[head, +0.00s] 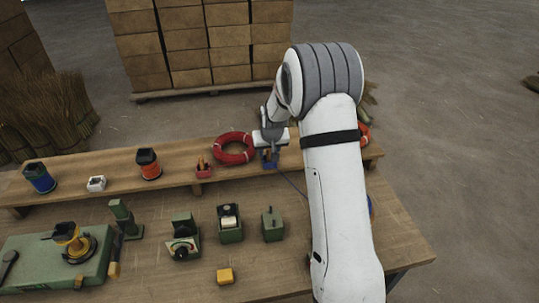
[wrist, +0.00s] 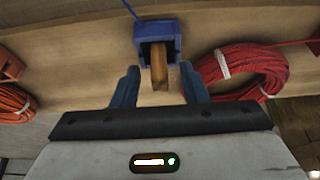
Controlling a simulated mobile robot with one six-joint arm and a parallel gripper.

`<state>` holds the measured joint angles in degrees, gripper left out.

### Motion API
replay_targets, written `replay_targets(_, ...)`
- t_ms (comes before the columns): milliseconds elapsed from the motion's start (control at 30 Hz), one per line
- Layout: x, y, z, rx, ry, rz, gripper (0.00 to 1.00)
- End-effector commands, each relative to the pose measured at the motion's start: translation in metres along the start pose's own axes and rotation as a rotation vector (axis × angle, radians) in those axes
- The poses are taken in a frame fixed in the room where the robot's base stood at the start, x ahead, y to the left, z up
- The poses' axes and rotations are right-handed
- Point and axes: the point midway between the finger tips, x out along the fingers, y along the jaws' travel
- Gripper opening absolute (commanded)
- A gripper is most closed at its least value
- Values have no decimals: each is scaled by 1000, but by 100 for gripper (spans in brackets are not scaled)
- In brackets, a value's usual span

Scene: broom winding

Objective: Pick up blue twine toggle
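The blue twine toggle is a wooden peg (wrist: 159,66) seated in a small blue holder (wrist: 157,36) on the raised shelf. A thin blue line runs up and left from near the holder. In the head view the blue holder (head: 270,160) is small and partly hidden by my gripper (head: 271,142). In the wrist view my gripper (wrist: 160,76) is open, its two blue fingers apart. The peg's near end shows between the fingertips, with a gap on both sides. I cannot tell how deep it is between them.
A red coil (wrist: 245,70) lies close to the right finger in the wrist view; it also shows in the head view (head: 233,147). A red-tipped holder (head: 203,168) stands left of it.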

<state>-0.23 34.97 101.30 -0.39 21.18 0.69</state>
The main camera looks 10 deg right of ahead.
Motion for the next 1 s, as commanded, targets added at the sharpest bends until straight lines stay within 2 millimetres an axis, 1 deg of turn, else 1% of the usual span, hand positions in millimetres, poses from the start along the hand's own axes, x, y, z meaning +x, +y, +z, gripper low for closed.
replay_targets(167, 0, 0, 0, 0, 0, 0, 39)
replay_targets(633, 0, -1, 0, -1, -1, -1, 1)
replay_targets(900, 0, -1, 0, -2, -1, -1, 0)
replay_targets(1000, -3, -1, -1, -2, 0, -1, 0)
